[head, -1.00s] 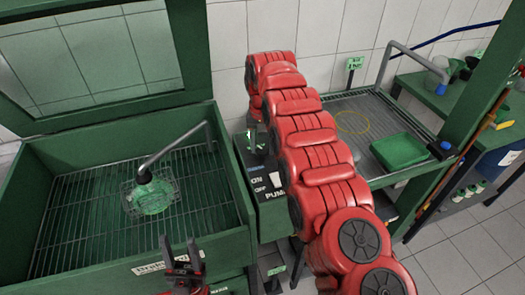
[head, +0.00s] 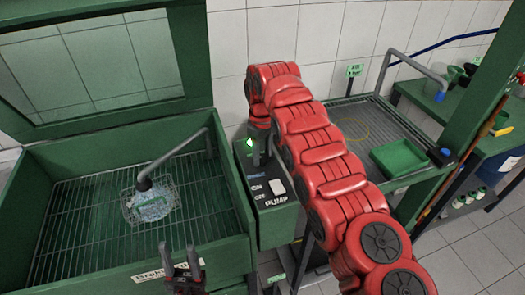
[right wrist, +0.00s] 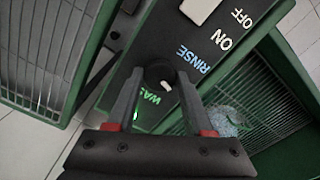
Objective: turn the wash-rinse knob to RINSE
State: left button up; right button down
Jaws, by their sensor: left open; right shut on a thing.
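The wash-rinse knob (right wrist: 158,72) is a dark round knob with a small white mark, on the dark face of the control box (head: 285,224). My right gripper (right wrist: 160,82) is shut on it, one finger on each side. A blue RINSE label (right wrist: 194,59) and a green, partly hidden WASH label (right wrist: 151,95) flank the knob. I cannot tell exactly which label the mark points at. In the head view my red right arm hides most of the knob. My left gripper (head: 182,268) is open and empty at the washer's front edge.
The green washer tub (head: 60,165) has its lid raised. A spout (head: 170,160) hangs over a wire basket (head: 150,200) holding pale bluish-white contents. A white pump switch (head: 276,186) sits near the knob. A green tray (head: 400,158) lies on the rack at right.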

aim_at(262, 157)
jog(key=n, duration=0.3)
jog(key=shift+r+n+p, duration=0.1)
jog(key=shift+n+p, duration=0.2)
jog(key=shift+p, duration=0.05)
jog(key=shift+n, duration=1.7)
jog(key=shift+c, duration=1.4)
grip_release()
jog(key=shift+r, duration=0.3)
notch_tip(262, 157, up, 4)
jog(key=shift+a+f+p, duration=0.1)
jog(key=shift+f+p, duration=0.05)
jog(key=shift+p, duration=0.45)
notch_tip(262, 157, up, 13)
jog(key=p, duration=1.2)
jog(key=shift+p, duration=0.4)
